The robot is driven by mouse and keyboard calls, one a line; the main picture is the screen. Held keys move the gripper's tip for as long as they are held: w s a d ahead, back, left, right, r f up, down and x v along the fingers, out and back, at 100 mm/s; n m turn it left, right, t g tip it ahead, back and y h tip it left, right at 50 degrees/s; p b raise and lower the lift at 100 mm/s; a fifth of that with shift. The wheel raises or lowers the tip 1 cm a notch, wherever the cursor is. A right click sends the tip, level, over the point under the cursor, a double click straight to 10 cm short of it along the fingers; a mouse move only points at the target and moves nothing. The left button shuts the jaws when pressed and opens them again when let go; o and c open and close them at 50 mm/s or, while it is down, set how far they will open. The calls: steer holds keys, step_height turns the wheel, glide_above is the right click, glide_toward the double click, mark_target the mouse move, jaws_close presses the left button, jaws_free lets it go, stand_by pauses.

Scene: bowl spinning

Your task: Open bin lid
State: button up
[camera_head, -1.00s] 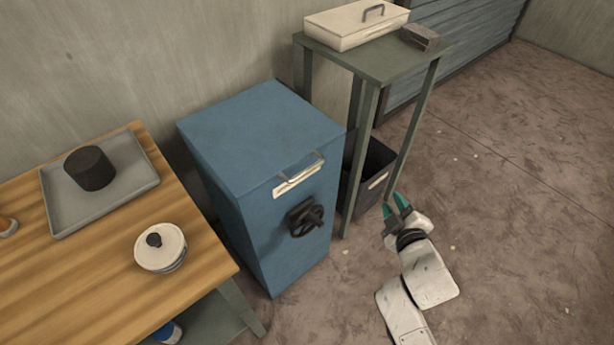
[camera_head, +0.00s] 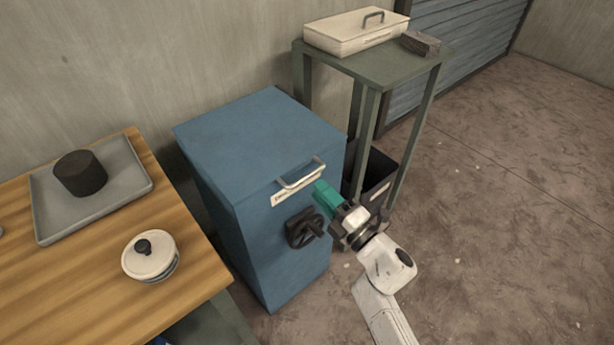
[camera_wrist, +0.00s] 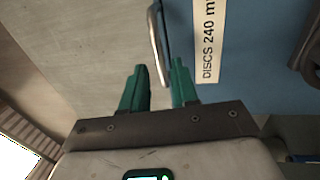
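The blue bin (camera_head: 262,205) stands beside the wooden table, its flat lid (camera_head: 258,140) down. A light metal bar handle (camera_head: 299,179) sits at the lid's front edge, above a cream label. In the wrist view the label (camera_wrist: 208,42) reads "DISCS 240 m", cut off by the picture edge. My gripper (camera_head: 322,192) is just right of and below the handle in the head view. In the wrist view its teal fingers (camera_wrist: 159,66) are apart, and the handle (camera_wrist: 158,42) shows between their tips. I cannot tell whether either finger touches it.
A dark handwheel (camera_head: 304,228) sticks out of the bin's front, close to my gripper. A green stand (camera_head: 375,60) with a cream box (camera_head: 355,28) is behind on the right, a dark open container (camera_head: 378,172) below. Open floor lies to the right.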

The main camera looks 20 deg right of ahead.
mark_target(307, 175)
steer(key=x, duration=0.6)
jaws_close()
stand_by(0.5)
